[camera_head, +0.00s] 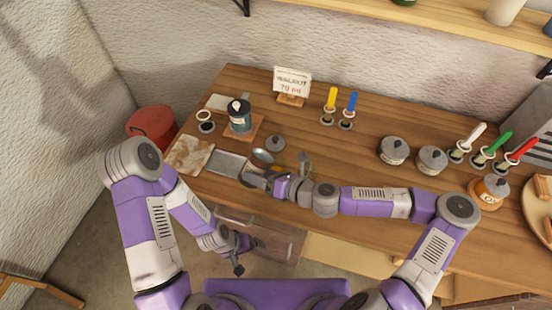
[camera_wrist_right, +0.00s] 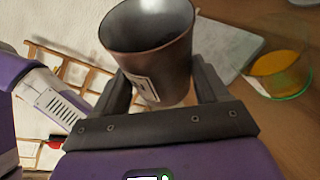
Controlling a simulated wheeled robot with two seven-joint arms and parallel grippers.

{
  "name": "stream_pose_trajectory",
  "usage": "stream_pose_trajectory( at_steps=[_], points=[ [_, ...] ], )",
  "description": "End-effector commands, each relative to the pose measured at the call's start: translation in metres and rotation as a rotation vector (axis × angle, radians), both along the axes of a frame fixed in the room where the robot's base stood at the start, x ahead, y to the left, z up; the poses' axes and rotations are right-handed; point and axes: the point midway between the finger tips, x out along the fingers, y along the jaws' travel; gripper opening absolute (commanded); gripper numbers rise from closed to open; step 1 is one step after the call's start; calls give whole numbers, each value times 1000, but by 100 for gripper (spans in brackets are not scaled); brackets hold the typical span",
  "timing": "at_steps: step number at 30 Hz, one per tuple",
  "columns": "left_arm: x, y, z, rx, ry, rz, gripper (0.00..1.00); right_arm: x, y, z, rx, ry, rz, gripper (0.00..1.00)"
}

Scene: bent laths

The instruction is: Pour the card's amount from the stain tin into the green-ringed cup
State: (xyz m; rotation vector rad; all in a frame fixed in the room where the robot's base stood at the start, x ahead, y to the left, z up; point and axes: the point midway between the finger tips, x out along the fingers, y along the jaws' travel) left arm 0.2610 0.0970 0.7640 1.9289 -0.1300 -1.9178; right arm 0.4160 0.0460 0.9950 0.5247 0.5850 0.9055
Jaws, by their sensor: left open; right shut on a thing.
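A brown metal tin (camera_wrist_right: 150,50) with a small pale label is between the fingers of my right gripper (camera_wrist_right: 160,95), which is shut on it. Its open mouth shows, with no liquid visible. In the head view, the tin (camera_head: 262,158) is near the table's front edge by my right gripper (camera_head: 272,182). A clear cup with a green ring (camera_wrist_right: 280,74) stands to the right in the wrist view, apart from the tin; it looks amber inside. The card (camera_head: 292,83) reads about "WALNUT 70 ml". My left gripper (camera_head: 238,256) is open and empty, below the table edge.
A teal can (camera_head: 240,116) stands on a wooden board at the back left. Lidded pots (camera_head: 394,150) and coloured brushes (camera_head: 352,103) stand to the right. The table's middle is mostly clear.

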Motion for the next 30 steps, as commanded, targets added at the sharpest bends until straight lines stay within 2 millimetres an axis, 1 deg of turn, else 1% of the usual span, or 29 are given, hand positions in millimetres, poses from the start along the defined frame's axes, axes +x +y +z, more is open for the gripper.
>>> stream_pose_trajectory(
  at_steps=[1, 6, 15, 30],
  points=[
    [-1, 0, -19, 0, 4, 1, 100, 1, -1, -17, 25, 28, -1, 35],
    [-1, 0, -33, 1, 5, 1, 100, 1, -1, -19, 108, 98, -1, 35],
    [-1, 0, -50, 0, 4, 1, 100, 0, 0, -20, 201, 183, 1, 35],
    [-1, 0, -66, 0, 4, 2, 100, 0, 0, -23, 276, 250, 1, 35]
  ],
)
